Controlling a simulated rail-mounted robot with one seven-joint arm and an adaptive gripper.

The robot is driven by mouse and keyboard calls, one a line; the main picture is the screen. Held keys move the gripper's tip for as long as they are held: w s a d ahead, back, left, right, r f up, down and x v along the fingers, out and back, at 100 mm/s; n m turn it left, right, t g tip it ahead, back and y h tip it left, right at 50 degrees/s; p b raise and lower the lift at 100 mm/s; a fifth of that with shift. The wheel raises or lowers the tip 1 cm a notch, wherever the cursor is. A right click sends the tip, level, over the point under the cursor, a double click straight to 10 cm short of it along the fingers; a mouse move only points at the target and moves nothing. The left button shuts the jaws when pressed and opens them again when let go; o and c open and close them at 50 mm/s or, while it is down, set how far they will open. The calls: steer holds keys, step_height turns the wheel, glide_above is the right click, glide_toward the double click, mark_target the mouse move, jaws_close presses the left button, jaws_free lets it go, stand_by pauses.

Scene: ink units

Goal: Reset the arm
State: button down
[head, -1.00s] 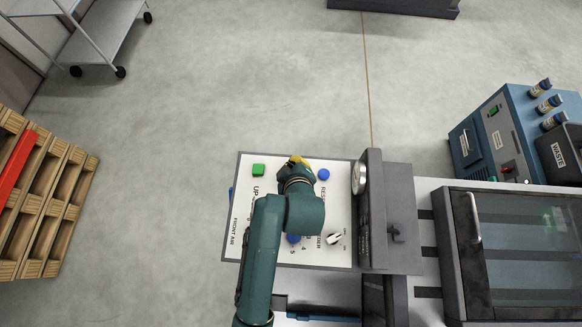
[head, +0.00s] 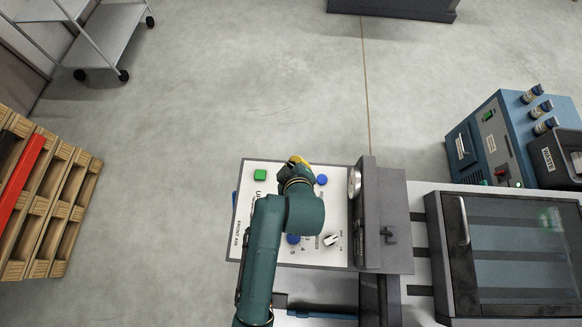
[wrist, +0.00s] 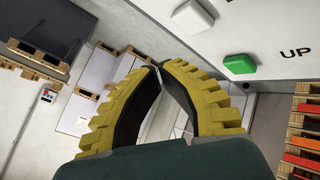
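My gripper (head: 298,161) is over the upper part of a white control panel (head: 270,252) in the head view. In the wrist view my gripper (wrist: 161,65) has two yellow fingers with black pads. Their tips meet, and nothing shows held between them. A green button (head: 260,174) is to the left of the gripper and a blue button (head: 321,180) to the right. My arm hides the middle of the panel. In the wrist view the green button (wrist: 240,64) is to the right of the fingers, apart from them, beside the label UP.
A grey unit with a gauge (head: 354,183) borders the panel's right side. A glass-lidded machine (head: 431,232) stands further right, with a blue cabinet (head: 470,160) behind it. Wooden pallets (head: 72,205) stand at left. A wheeled cart (head: 110,35) is at upper left. The floor beyond is open.

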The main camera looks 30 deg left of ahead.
step_height(320, 180, up, 2)
steer(key=shift+r+p, duration=0.25)
steer(key=shift+p, duration=0.6)
steer(key=shift+f, duration=0.1)
steer(key=shift+d, duration=0.1)
steer(key=w+d+r+m+t+h, duration=0.1)
steer(key=w+d+r+t, duration=0.25)
steer(key=r, duration=0.55)
steer(key=w+d+r+m+t, duration=0.2)
steer(key=d+r, duration=0.3)
steer(key=r, duration=0.3)
steer(key=w+d+r+m+t+h, duration=0.15)
steer(key=d+r, duration=0.25)
steer(key=r, duration=0.5)
steer(key=s+d+r+m+t+h, duration=0.1)
steer(key=s+d+r+m+t, duration=0.2)
steer(key=r, duration=0.4)
steer(key=s+d+r+m+t+h, duration=0.1)
steer(key=s+d+r+m+t, duration=0.1)
steer(key=s+r+m, duration=0.3)
steer(key=s+d+r+m+t+h, duration=0.2)
steer(key=r+m+t, duration=0.1)
steer(key=r, duration=0.5)
step_height(320, 180, up, 21)
steer(key=p, duration=2.1)
steer(key=shift+m+y, duration=0.35)
steer(key=shift+y, duration=0.1)
